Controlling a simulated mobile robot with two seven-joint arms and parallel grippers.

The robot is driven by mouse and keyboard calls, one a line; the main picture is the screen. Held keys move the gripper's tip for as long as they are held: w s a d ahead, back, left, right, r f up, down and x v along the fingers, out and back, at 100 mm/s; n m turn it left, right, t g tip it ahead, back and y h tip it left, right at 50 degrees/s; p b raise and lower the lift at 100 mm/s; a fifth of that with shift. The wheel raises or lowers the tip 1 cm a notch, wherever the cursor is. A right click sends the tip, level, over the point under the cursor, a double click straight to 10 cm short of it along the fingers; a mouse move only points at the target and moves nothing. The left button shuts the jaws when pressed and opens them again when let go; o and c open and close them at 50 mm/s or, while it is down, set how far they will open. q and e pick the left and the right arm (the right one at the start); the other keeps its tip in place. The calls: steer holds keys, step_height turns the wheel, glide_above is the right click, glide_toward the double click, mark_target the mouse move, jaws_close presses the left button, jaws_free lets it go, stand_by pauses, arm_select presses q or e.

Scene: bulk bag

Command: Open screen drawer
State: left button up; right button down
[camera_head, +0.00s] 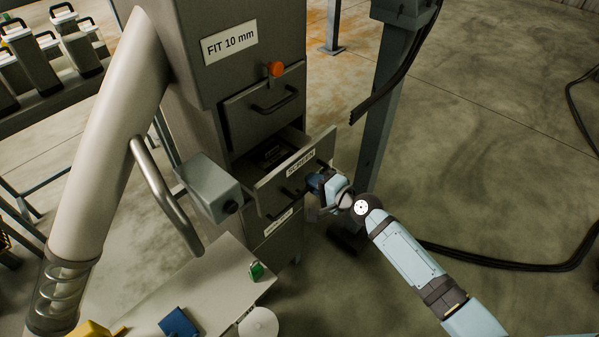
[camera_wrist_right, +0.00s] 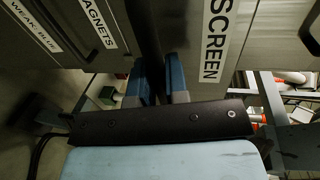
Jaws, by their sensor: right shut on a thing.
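The drawer labelled SCREEN (camera_head: 296,172) in the grey cabinet is pulled partly out. Dark contents show inside behind its front. My right gripper (camera_head: 316,184) is at the right part of the drawer front. In the right wrist view my two blue fingers (camera_wrist_right: 160,82) are shut on a dark bar, which appears to be the drawer's handle (camera_wrist_right: 147,35). The SCREEN label (camera_wrist_right: 214,42) is just right of the fingers. The grip itself is mostly hidden in the head view. My left gripper is not in view.
A closed drawer (camera_head: 262,108) with an orange knob (camera_head: 275,69) is above. A grey post (camera_head: 385,100) stands close behind my right arm. A small table (camera_head: 215,290) is in front, left of a clear floor. A thick beige pipe (camera_head: 105,140) fills the left.

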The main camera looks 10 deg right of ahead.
steer(key=f+b+v, duration=0.1)
steer(key=f+v, duration=0.1)
steer(key=v, duration=0.9)
steer(key=shift+s, duration=0.2)
steer(key=shift+f, duration=0.1)
steer(key=c, duration=1.1)
jaws_free()
steer(key=shift+c, duration=0.2)
steer(key=b+v, duration=0.4)
steer(key=v, duration=0.9)
steer(key=shift+s+d, duration=0.2)
steer(key=shift+s, duration=0.15)
steer(key=shift+a, duration=0.1)
